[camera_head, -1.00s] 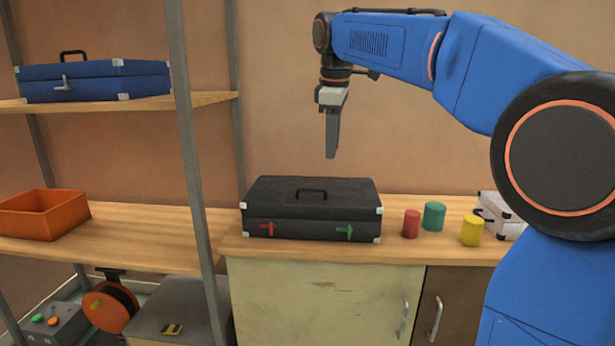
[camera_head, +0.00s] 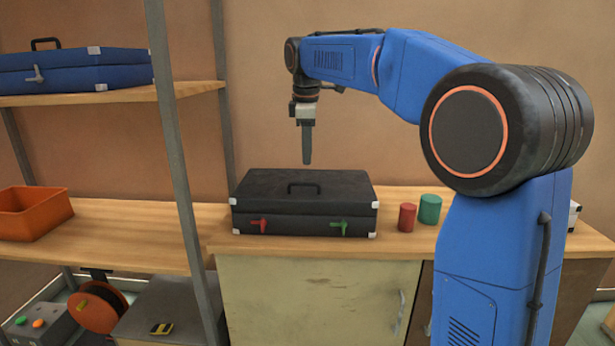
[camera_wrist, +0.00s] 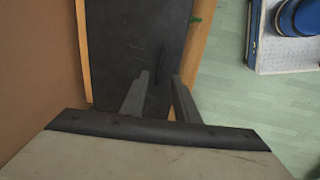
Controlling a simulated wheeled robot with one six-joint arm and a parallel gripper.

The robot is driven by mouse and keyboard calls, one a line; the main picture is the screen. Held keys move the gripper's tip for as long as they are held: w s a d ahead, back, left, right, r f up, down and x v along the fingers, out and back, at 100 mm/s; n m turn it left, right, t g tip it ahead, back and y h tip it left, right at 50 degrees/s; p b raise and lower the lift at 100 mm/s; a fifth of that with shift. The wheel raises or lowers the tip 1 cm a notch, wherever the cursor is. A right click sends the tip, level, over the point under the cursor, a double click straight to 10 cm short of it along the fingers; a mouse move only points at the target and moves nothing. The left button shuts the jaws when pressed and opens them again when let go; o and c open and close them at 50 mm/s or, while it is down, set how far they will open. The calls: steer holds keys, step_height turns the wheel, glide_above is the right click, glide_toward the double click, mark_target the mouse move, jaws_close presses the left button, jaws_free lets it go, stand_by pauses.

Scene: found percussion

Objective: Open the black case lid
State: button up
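The black case (camera_head: 270,190) stands on the wooden counter with its lid down. It has pale corner caps, a black handle (camera_head: 304,187) on top, and a red latch (camera_head: 259,225) and a green latch (camera_head: 338,228) on its front.
A red cylinder (camera_head: 407,217) and a green cylinder (camera_head: 430,209) stand right of the case on the counter (camera_head: 290,247). A blue case (camera_head: 75,72) lies on the upper left shelf, and an orange bin (camera_head: 32,213) sits below it. A grey shelf post (camera_head: 180,150) stands at left.

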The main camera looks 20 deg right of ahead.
mark_target(308, 185)
steer(key=f, duration=0.2)
steer(key=w+f, duration=0.1)
steer(key=f, duration=0.5)
steer(key=shift+w+d+f, duration=0.2)
steer(key=shift+w+d, duration=0.1)
jaws_close()
